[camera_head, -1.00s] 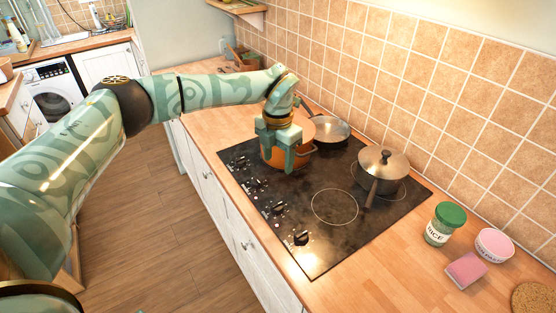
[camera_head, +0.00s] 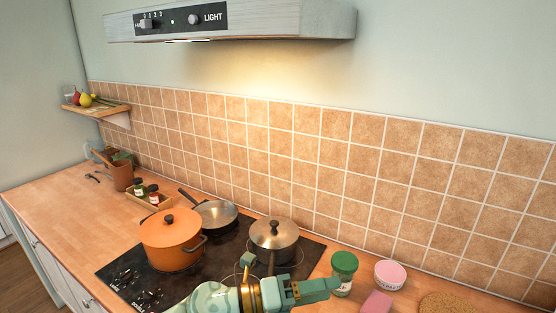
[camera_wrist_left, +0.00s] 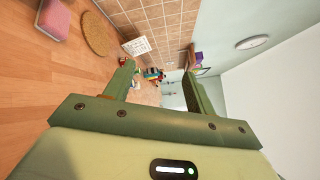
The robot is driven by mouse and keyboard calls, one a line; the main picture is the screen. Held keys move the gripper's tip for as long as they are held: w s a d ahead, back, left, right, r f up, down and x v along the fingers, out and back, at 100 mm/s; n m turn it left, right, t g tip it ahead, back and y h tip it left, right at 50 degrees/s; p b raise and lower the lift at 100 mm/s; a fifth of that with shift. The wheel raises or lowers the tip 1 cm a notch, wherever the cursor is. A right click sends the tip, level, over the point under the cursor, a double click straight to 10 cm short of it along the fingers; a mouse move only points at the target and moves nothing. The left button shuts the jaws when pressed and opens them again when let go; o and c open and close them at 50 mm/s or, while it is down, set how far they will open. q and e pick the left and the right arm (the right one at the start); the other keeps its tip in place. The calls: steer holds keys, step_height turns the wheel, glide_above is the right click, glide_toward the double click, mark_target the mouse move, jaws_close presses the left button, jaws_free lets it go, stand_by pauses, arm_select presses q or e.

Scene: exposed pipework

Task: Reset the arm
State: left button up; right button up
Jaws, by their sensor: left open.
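My left gripper (camera_head: 322,287) is at the bottom of the head view, in front of the hob's right part and pointing right toward the green-lidded jar (camera_head: 344,270). The forearm comes in from the bottom edge. In the left wrist view the two fingers of the left gripper (camera_wrist_left: 158,82) stand well apart with nothing between them. It is open and empty. My right gripper is in neither view.
An orange pot (camera_head: 171,243), a frying pan (camera_head: 217,214) and a lidded steel pot (camera_head: 274,238) stand on the black hob (camera_head: 215,265). A pink bowl (camera_head: 389,274) and pink sponge (camera_head: 376,303) are right of the jar. The range hood (camera_head: 240,20) hangs above. The left counter (camera_head: 70,210) has free room.

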arm_select(q)
steer(key=w+a+r+n+t+y, duration=0.3)
steer(key=a+n+t+y, duration=0.65)
steer(key=n+t, duration=0.6)
steer(key=s+a+f+n+g+y, duration=0.1)
steer(key=a+f+n+y, duration=0.2)
steer(key=a+n, duration=0.25)
steer(key=s+a+f+n+g+y, duration=0.1)
steer(key=a+f+n+y, duration=0.25)
steer(key=a, duration=0.25)
steer(key=s+a+f+n+g+y, duration=0.6)
steer(key=s+a+f+g, duration=0.45)
steer(key=s+a, duration=0.55)
steer(key=s+d+f+n+g+h+b, duration=0.1)
steer(key=s+d+f+g, duration=0.15)
steer(key=f, duration=1.25)
steer(key=s+d+f+g+h+b, duration=0.15)
steer(key=s+f, duration=0.25)
steer(key=f, duration=1.1)
steer(key=s+f+n+g+h+b, duration=0.1)
steer(key=s+f+n+h, duration=0.1)
steer(key=s+f, duration=1.4)
steer(key=s+n, duration=0.1)
steer(key=s, duration=0.2)
steer(key=shift+s+d+f+g, duration=0.3)
steer(key=shift+d+g, duration=0.05)
steer(key=shift+g, duration=0.05)
